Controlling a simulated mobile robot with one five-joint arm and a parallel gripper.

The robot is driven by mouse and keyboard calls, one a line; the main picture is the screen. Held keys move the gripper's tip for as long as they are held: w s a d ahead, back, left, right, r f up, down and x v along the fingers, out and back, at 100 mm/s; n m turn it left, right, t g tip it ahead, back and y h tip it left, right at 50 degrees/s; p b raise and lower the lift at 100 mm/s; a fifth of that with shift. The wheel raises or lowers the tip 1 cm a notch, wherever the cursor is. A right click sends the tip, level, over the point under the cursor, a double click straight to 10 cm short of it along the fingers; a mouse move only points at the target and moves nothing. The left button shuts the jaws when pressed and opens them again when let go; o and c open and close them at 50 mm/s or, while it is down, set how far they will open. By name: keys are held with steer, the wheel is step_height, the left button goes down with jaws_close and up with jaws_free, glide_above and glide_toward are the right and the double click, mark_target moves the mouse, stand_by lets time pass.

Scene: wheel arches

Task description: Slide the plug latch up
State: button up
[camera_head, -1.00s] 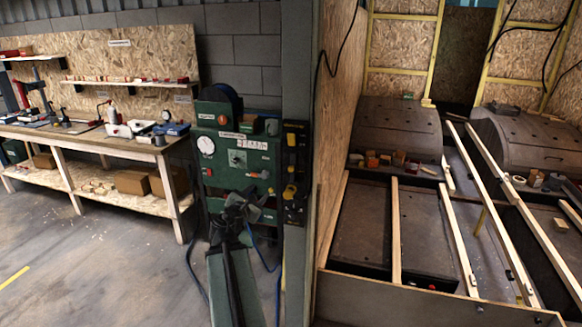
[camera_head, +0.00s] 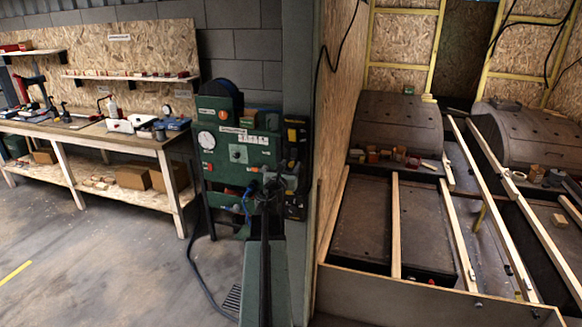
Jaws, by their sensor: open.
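A green panel (camera_head: 236,150) stands beside the grey post, with a round gauge (camera_head: 206,140), white labels and a square plate with a dark knob. A dark strip with yellow parts (camera_head: 296,135) is at its right side. Too small to tell which part is the plug latch; my gripper may hide it. My gripper (camera_head: 277,180) is open, dark and small, in front of the lower right of the panel, overlapping the strip's left edge in the picture. I cannot tell if it touches anything. A blue cable (camera_head: 247,197) hangs just left of it.
A wooden workbench (camera_head: 90,137) with tools stands at the left. The post (camera_head: 300,60) is close on the right of the panel. A low wooden wall (camera_head: 430,297) and battens around dark wheel arches (camera_head: 398,125) fill the right. The concrete floor is clear at lower left.

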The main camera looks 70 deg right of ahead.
jaws_close()
stand_by(1.4)
